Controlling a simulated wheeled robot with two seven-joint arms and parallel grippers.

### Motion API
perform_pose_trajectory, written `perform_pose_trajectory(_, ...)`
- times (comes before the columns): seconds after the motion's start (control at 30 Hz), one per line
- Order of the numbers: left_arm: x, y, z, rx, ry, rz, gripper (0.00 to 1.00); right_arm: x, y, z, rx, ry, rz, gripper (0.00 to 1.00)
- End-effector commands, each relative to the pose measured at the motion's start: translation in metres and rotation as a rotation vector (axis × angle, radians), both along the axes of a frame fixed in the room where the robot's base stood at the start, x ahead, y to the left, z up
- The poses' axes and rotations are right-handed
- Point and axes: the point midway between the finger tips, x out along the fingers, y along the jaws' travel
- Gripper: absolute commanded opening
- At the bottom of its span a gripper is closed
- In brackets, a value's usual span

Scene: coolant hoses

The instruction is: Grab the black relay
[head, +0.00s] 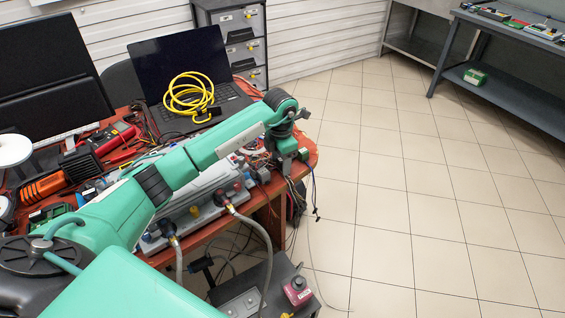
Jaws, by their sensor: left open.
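My left arm reaches across the red-brown workbench (310,156) from the lower left. Its gripper (291,160) points down over the bench's right end, above a tangle of wires. It is open, but its fingertips are small and partly lost among the wires. I cannot pick out the black relay for certain; it may be hidden by my arm or among the clutter. A small dark item (208,115) lies by the coiled yellow hose on the laptop, too small to identify. My right gripper is not in view.
A laptop (180,62) with a yellow hose (190,97) stands at the back of the bench. A grey unit with hoses (205,207) sits partly under my arm. A red button box (297,290) is below. The tiled floor to the right is clear.

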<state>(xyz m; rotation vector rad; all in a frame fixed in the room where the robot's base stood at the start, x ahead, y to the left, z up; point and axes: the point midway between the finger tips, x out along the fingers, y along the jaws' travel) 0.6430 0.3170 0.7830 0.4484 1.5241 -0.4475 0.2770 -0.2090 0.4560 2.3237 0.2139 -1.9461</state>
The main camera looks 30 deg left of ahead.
Motion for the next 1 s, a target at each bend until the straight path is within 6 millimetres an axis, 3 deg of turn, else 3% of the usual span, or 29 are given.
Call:
perform_pose_trajectory(0.13, 0.000, 0.000, 0.000, 0.000, 0.000, 0.000, 0.53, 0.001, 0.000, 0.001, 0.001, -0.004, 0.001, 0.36)
perform_pose_trajectory(0.17, 0.000, 0.000, 0.000, 0.000, 0.000, 0.000, 0.49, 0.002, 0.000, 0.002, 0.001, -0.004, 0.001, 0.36)
perform_pose_trajectory(0.4, 0.000, 0.000, 0.000, 0.000, 0.000, 0.000, 0.05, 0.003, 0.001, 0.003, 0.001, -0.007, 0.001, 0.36)
perform_pose_trajectory(0.77, 0.000, 0.000, 0.005, -0.001, -0.001, 0.000, 0.05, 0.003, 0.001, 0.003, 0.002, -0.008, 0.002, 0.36)
perform_pose_trajectory(1.0, 0.001, 0.000, 0.033, 0.001, -0.003, 0.000, 0.05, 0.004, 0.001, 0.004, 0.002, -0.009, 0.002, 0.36)
